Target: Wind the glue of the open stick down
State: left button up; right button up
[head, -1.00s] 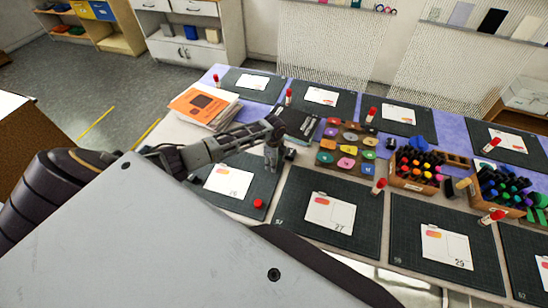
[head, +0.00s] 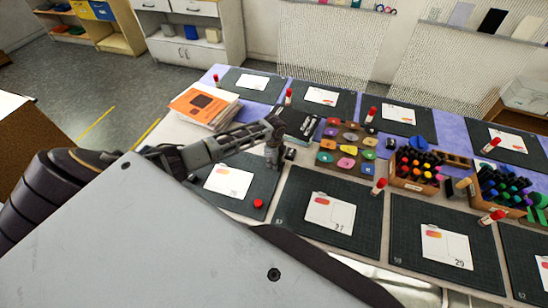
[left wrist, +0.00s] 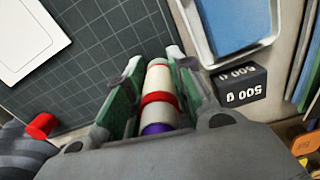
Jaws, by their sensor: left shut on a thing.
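My left gripper (head: 272,158) is over the far right part of the near left mat, beside a white card. In the left wrist view its two green-lined fingers (left wrist: 152,98) are shut on the open glue stick (left wrist: 161,78). The stick has a white body, a red band around it and a purple part at the end nearest the wrist camera. In the head view the gripper mostly hides the stick. A loose red cap (head: 258,203) lies on the same mat, and it also shows in the left wrist view (left wrist: 42,126). My right gripper is not in view.
A black 500 g block (left wrist: 240,83) stands close to the right of the gripper, near a white-rimmed tray (left wrist: 205,42). Orange-covered books (head: 204,105) lie behind my left arm. Wooden pen holders (head: 413,183) and other red-capped sticks (head: 379,186) stand to the right.

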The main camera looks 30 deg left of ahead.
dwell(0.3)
pick_arm(q)
jog(key=shift+f+n, duration=0.1)
jog(key=shift+n, duration=1.8)
jog(key=shift+s, duration=0.1)
jog(key=shift+d+n, duration=0.1)
jog(key=shift+n, duration=0.2)
jog(key=shift+n, duration=1.4)
jog(key=shift+n, duration=0.4)
jog(key=shift+n, duration=1.6)
